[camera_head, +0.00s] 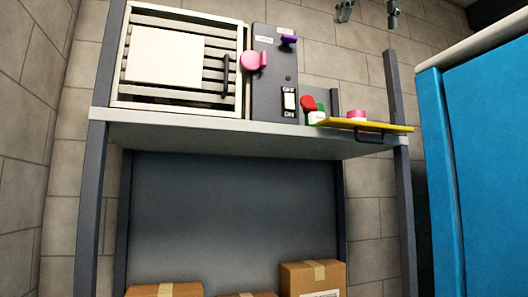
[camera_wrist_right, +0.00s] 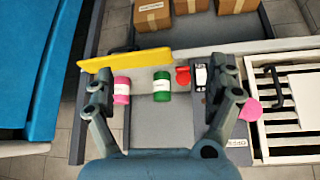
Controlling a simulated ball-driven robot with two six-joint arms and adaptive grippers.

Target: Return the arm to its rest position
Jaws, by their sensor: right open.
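My right gripper (camera_head: 369,11) shows at the top edge of the head view as two separate grey fingertips. In the right wrist view the same gripper (camera_wrist_right: 160,78) is open, its fingers wide apart with nothing held between them. Seen past the fingers are a pink cylinder (camera_wrist_right: 121,91), a green cylinder (camera_wrist_right: 162,87) and a red piece (camera_wrist_right: 183,76) on the grey shelf. My left gripper is in neither view.
The grey shelf (camera_head: 220,135) carries a slatted vent (camera_head: 178,97), a dark switch panel (camera_head: 272,85) with a pink knob (camera_head: 253,61), and a yellow board (camera_head: 390,127). Cardboard boxes (camera_head: 312,277) stand below. A blue cabinet (camera_head: 485,160) stands at the right.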

